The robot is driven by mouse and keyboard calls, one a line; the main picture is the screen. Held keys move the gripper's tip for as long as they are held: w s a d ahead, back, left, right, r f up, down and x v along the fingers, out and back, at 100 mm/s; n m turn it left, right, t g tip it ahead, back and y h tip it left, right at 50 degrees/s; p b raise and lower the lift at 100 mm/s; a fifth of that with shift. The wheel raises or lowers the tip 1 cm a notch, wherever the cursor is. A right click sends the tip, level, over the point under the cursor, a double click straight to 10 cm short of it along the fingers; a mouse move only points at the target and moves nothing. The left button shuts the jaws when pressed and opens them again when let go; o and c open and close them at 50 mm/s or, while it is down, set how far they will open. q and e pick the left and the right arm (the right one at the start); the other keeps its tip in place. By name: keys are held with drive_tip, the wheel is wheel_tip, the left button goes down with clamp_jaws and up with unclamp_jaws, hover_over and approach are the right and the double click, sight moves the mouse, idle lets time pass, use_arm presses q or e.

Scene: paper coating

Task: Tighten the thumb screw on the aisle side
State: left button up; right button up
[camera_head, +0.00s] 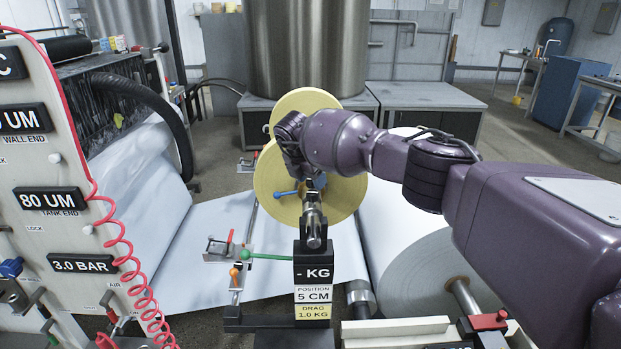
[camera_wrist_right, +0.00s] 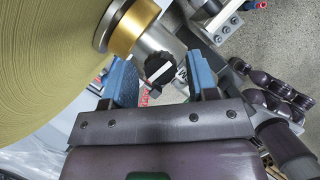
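The thumb screw appears as a black knob with a pale bar (camera_wrist_right: 160,68) on a silver shaft end in the right wrist view. A gold collar (camera_wrist_right: 133,27) sits behind it, beside the yellow roll (camera_wrist_right: 45,50). My right gripper (camera_wrist_right: 164,76) is open, with one blue finger on each side of the knob. A gap shows between the knob and each finger. In the head view the right gripper (camera_head: 302,186) hangs in front of the yellow roll (camera_head: 342,198), mostly hidden by my wrist. The shaft end (camera_head: 313,228) shows below it. My left gripper is not in view.
A black display post (camera_head: 313,275) stands just below the shaft end. A green-handled lever (camera_head: 270,256) is to its left. A large white roll (camera_head: 430,275) lies at right, under my arm.

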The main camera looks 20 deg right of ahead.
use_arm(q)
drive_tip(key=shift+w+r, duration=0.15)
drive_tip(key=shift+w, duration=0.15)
use_arm(e)
drive_tip(key=shift+o, duration=0.2)
drive_tip(key=shift+r, duration=0.1)
drive_tip(key=shift+a+r, duration=0.15)
drive_tip(key=shift+r, duration=0.15)
use_arm(q)
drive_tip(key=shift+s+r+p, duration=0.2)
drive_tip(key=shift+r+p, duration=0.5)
drive_tip(key=shift+p, duration=0.1)
use_arm(e)
drive_tip(key=v, duration=1)
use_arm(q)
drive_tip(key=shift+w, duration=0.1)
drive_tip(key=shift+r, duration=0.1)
